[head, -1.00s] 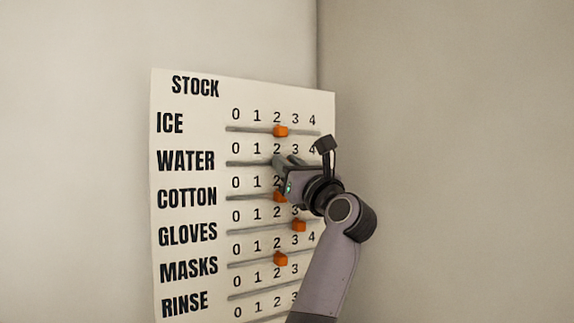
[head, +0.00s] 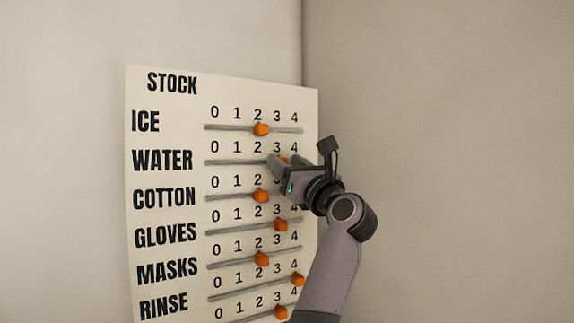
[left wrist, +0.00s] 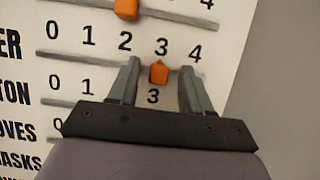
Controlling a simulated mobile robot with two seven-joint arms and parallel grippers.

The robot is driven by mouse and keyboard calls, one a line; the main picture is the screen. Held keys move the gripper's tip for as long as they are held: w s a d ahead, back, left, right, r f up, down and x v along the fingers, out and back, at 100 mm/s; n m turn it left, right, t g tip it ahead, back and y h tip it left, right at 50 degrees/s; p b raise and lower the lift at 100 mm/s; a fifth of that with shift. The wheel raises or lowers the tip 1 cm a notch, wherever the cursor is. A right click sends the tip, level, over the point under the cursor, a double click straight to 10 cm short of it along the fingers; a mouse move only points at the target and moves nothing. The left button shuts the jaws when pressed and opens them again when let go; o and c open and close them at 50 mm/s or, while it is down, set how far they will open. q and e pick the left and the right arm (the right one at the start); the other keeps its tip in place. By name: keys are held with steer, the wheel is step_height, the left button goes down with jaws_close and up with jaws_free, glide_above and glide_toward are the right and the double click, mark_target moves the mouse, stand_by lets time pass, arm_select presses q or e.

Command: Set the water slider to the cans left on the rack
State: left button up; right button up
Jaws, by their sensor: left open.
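The white stock board (head: 165,105) hangs on the wall with labelled rows of sliders. The water row's orange slider knob (left wrist: 158,73) sits under the 3 in the left wrist view. My left gripper (head: 278,162) is at the water row. In the left wrist view its fingers (left wrist: 158,76) are open, one on each side of the knob, with a gap to each visible. The can rack is not in view. My right gripper is not in view.
The ice knob (head: 261,129) is at 2, just above the water row. The cotton knob (head: 261,196) is at 2, just below. The gloves knob (head: 281,225) is at 3 and the masks knob (head: 262,259) at 2. A bare wall (head: 450,130) is to the right.

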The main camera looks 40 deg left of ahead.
arm_select(q)
steer(key=v, duration=0.6)
steer(key=shift+d+b, duration=0.3)
steer(key=shift+b, duration=0.1)
steer(key=shift+s+f, duration=0.1)
